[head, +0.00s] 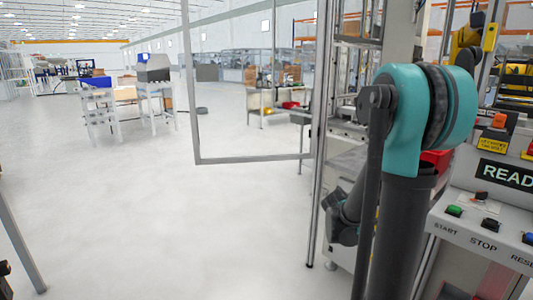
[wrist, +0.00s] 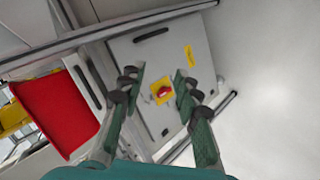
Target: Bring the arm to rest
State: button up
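My arm (head: 405,130), teal and dark grey, stands raised on the right side of the head view, in front of a machine cell. Its lower links fold down behind the upright link, and my gripper cannot be made out in the head view. In the wrist view my gripper (wrist: 159,85) has its two fingers spread apart with nothing between them. Beyond the fingertips is a grey cabinet door (wrist: 190,50) with a red rotary switch (wrist: 163,91) on a yellow plate. The switch shows between the fingers, and I cannot tell how far away it is.
A control panel (head: 480,236) with START and STOP buttons stands close at the right. A framed clear door (head: 250,160) hangs open left of the arm. A red bin (wrist: 55,108) lies left of the fingers. The pale floor (head: 150,220) at left is clear.

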jog(key=s+a+f+y, duration=0.2)
jog(key=s+a+y, duration=0.2)
jog(key=s+a, duration=0.4)
jog(key=s+a+f+y, duration=0.3)
jog(key=s+a+y, duration=0.2)
jog(key=s+a, duration=0.4)
jog(key=shift+s+a+f+m, duration=0.15)
jog(key=shift+s+a+m, duration=0.15)
jog(key=shift+a, duration=0.4)
